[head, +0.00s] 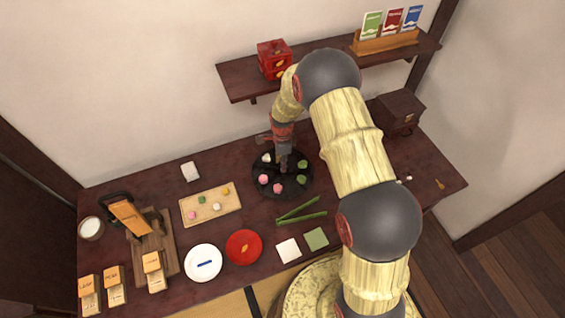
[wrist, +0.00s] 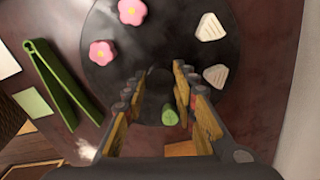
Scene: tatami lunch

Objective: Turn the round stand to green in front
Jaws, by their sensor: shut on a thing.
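The round stand (head: 283,191) is a dark disc on the table with pink, white and green sweets around it; it also fills the top of the wrist view (wrist: 165,45). In the head view the green sweets (head: 301,179) are on its right side, the pink sweets (head: 277,188) at its front and left, and a white sweet (head: 267,158) at the back left. My gripper (head: 283,165) reaches down over the stand. In the wrist view its fingers (wrist: 165,75) flank a dark part of the stand, partly hidden, with a green sweet (wrist: 171,115) close by.
Green tongs (head: 301,213) lie just in front of the stand, with a white square (head: 288,251) and a green square (head: 316,239) nearer. A wooden board (head: 211,214) with sweets is at left. A wall shelf (head: 325,69) overhangs the back.

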